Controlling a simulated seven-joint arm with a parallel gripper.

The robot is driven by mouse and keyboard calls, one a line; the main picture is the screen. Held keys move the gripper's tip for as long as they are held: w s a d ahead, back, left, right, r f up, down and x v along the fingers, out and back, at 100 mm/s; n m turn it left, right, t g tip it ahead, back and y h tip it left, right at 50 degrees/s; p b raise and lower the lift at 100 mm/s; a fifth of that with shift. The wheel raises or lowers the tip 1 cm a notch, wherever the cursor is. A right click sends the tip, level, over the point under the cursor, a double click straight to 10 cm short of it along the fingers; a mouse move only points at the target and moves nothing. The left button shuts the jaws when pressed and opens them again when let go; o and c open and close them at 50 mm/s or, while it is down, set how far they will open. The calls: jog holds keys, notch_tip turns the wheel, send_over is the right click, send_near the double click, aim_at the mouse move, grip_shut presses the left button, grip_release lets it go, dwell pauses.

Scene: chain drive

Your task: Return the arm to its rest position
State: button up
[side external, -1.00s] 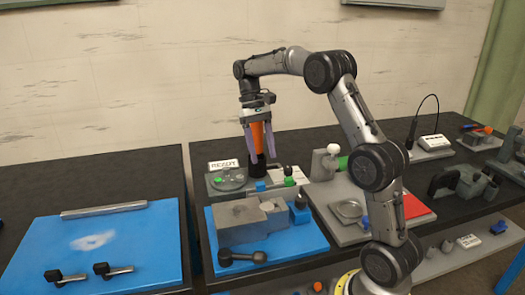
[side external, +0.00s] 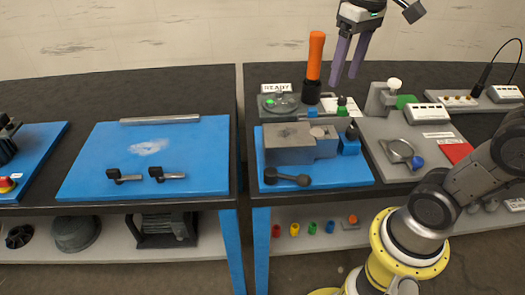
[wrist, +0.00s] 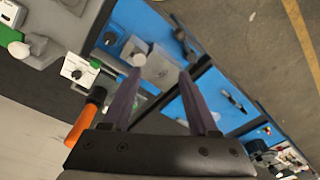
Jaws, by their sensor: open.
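My gripper (side external: 345,80) is open and empty, raised at the top of the side view, right of the orange-handled tool (side external: 315,57) and apart from it. Its two purple fingers point down. The tool stands upright on its black base at the back of the bench. In the wrist view, my gripper (wrist: 161,73) shows nothing between its spread fingers, and the orange handle (wrist: 86,116) lies outside them to the left. Much of my arm is outside the side view.
The right bench holds a blue plate (side external: 350,178) with a grey block (side external: 290,145), a READY sign (side external: 276,87) and a small white-knobbed fixture (side external: 385,97). The left blue board (side external: 90,180) carries two black-handled pieces. The air around my gripper looks clear.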

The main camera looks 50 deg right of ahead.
jog(key=s+a+f+n+t, duration=0.2)
jog(key=s+a+f+t, duration=0.1)
jog(key=s+f, duration=0.5)
jog(key=shift+f+t, duration=0.55)
jog(key=shift+t, duration=0.15)
dwell(0.9)
